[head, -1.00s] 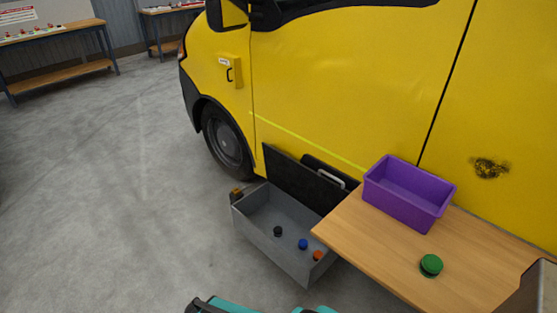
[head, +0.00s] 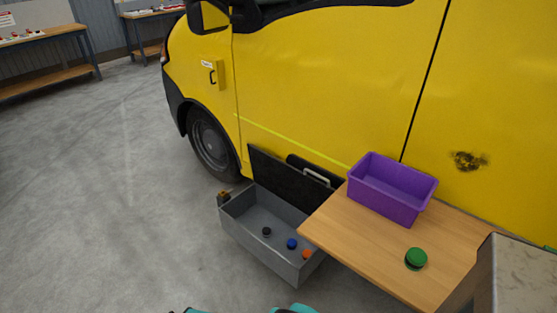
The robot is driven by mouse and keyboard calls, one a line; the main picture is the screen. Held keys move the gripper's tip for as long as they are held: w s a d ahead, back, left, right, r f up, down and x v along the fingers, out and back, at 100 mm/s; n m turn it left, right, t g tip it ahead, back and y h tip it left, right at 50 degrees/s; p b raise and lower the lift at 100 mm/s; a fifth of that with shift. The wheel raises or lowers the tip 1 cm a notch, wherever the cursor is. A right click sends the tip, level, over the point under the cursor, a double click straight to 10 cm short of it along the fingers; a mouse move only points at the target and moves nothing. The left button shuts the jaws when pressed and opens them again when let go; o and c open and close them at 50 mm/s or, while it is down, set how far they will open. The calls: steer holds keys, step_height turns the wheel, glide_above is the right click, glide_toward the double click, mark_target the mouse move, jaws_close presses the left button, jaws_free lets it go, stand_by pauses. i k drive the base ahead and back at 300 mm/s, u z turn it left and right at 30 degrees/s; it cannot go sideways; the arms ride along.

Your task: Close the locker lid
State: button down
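The grey locker (head: 252,243) stands on the floor beside the yellow van, left of the wooden table. Its dark lid (head: 282,181) is open, raised upright along the back side next to the van. A pale handle (head: 316,175) shows near the lid's right end. Inside the locker lie a black piece (head: 267,231), a blue piece (head: 292,244) and an orange piece (head: 306,254). Teal and black parts at the bottom edge are probably mine. My gripper's fingers cannot be made out.
The wooden table (head: 345,242) overlaps the locker's right end in the view. It holds a purple bin (head: 385,205) and a green round piece (head: 416,258). The yellow van (head: 330,90) blocks the back. Open concrete floor (head: 100,190) lies to the left.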

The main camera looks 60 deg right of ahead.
mark_target(289, 183)
steer(key=z, duration=0.05)
steer(key=i, duration=1)
steer(key=u, duration=0.15)
steer(key=k, duration=0.95)
steer(key=z, duration=0.15)
steer(key=i, duration=0.6)
